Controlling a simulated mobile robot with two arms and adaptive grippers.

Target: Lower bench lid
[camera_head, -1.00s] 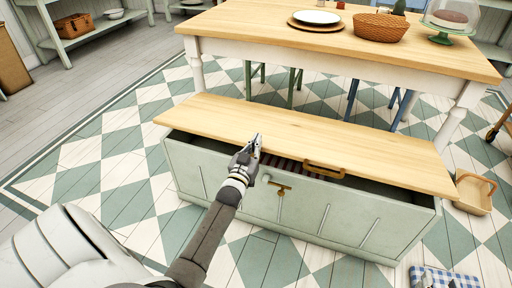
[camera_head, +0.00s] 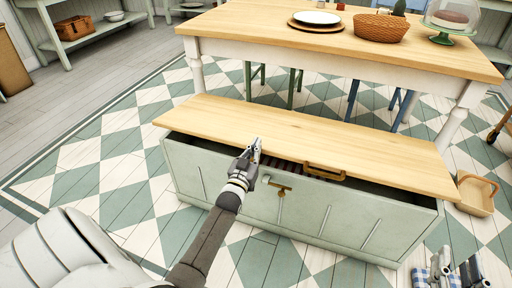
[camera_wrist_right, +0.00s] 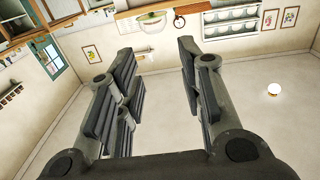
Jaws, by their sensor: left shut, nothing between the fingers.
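The bench lid (camera_head: 300,135) is a pale wooden board, tilted partly open above the pale green bench box (camera_head: 225,190). A dark gap shows under its front edge, with something striped inside. A brass handle (camera_head: 325,171) is on the lid's front edge, and a brass latch (camera_head: 280,186) is on the box front. My left gripper (camera_head: 257,143) is shut and empty, overlapping the lid's front edge left of the handle; I cannot tell whether it touches. My right gripper (camera_head: 457,268) is at the lower right, clear of the bench. Its fingers are spread and empty in the wrist view (camera_wrist_right: 155,75).
A wooden table (camera_head: 340,45) behind the bench carries a plate, a wicker basket (camera_head: 380,26) and a glass-domed cake stand. A wooden tray (camera_head: 474,196) lies on the floor right of the bench. The left floor is clear.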

